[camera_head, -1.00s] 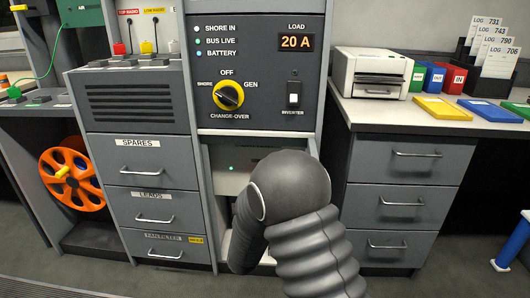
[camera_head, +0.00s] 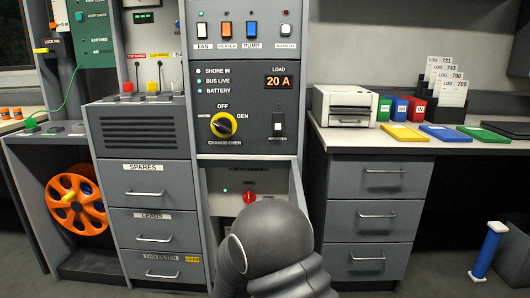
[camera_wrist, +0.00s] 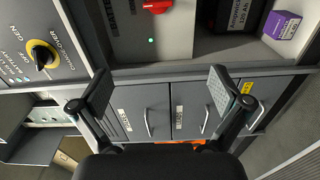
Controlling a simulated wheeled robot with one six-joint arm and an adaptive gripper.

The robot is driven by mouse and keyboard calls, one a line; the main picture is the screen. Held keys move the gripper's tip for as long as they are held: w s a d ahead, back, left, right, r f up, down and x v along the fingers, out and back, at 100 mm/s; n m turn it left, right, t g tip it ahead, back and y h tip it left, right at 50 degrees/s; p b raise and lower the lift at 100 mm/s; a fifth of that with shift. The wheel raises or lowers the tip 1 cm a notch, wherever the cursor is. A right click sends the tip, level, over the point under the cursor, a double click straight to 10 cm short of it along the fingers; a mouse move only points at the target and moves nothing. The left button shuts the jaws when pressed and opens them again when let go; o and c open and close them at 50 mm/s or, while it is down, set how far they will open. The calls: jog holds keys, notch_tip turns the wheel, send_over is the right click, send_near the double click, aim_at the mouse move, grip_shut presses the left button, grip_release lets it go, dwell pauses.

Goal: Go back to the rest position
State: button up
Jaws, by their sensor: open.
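My gripper (camera_wrist: 162,95) shows in the wrist view with its two fingers wide apart and nothing between them. In the head view my dark ribbed arm rises at the bottom middle, and the gripper itself is hidden behind it. The arm is in front of an open bay (camera_head: 225,205) below the change-over panel (camera_head: 245,108). A red knob (camera_head: 249,197) and a green light show inside this bay. In the wrist view the red knob (camera_wrist: 157,5) is at the top edge, beyond the fingers. The fingers appear apart from the cabinet fronts.
The yellow change-over switch (camera_head: 223,125) is above the bay. Labelled drawers (camera_head: 150,205) stand left, and a second drawer unit (camera_head: 370,215) stands right under a desk with a printer (camera_head: 342,105). A purple box (camera_wrist: 282,24) sits in the bay.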

notch_tip(320, 180, down, 10)
jog(key=s+a+m+g+y, duration=0.2)
jog(key=s+m+g, duration=0.1)
jog(key=m+g, duration=0.15)
jog(key=s+d+m+g+y, duration=0.1)
jog(key=s+m+g, duration=0.2)
jog(key=s+g, duration=0.45)
jog(key=s+d+r+m+h+p, duration=0.2)
jog(key=s+d+r+m, duration=0.8)
jog(key=s+d+r, duration=1.5)
notch_tip(320, 180, up, 3)
jog(key=s+p, duration=0.2)
jog(key=shift+s+d+h, duration=0.25)
jog(key=shift+s+h, duration=0.05)
jog(key=shift+s, duration=0.1)
